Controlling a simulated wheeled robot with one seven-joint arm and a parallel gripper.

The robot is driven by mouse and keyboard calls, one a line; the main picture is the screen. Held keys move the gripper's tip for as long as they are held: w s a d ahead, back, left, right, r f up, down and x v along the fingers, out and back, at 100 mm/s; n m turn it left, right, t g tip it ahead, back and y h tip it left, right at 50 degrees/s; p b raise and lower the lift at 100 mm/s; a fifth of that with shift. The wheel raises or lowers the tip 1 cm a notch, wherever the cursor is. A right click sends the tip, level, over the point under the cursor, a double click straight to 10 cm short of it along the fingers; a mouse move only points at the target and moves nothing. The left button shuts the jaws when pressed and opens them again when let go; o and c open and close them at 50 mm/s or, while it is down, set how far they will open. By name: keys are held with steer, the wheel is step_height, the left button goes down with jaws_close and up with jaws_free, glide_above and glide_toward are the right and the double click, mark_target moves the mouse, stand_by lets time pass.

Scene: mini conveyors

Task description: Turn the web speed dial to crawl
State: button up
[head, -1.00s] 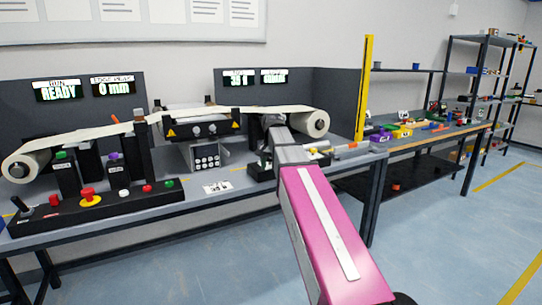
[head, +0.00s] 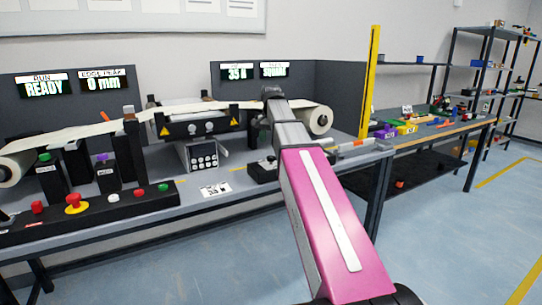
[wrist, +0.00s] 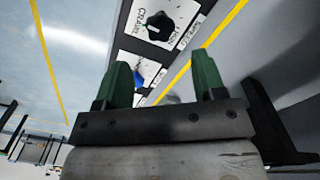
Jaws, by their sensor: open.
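In the wrist view a black dial knob (wrist: 160,25) sits on a white label plate whose left edge reads something like "CRAWL"; the rest of the lettering is hard to read. I cannot tell its setting. A blue knob (wrist: 139,77) on a second white plate shows partly behind my left finger. My gripper (wrist: 164,80) has two green fingers, apart, with nothing seen between them but background. The black knob lies beyond the fingertips, apart from them. In the head view my arm hides the fingers, and the dial cannot be made out.
A black control box (head: 263,170) stands near the bench's front edge beside my arm. A white web runs over rollers (head: 318,120). A panel with an emergency stop (head: 76,203) is at left. A yellow post (head: 369,80) rises at right. The floor in front is clear.

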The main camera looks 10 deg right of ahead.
mark_target(271, 157)
steer(key=shift+f, duration=3.6)
steer(key=c, duration=0.9)
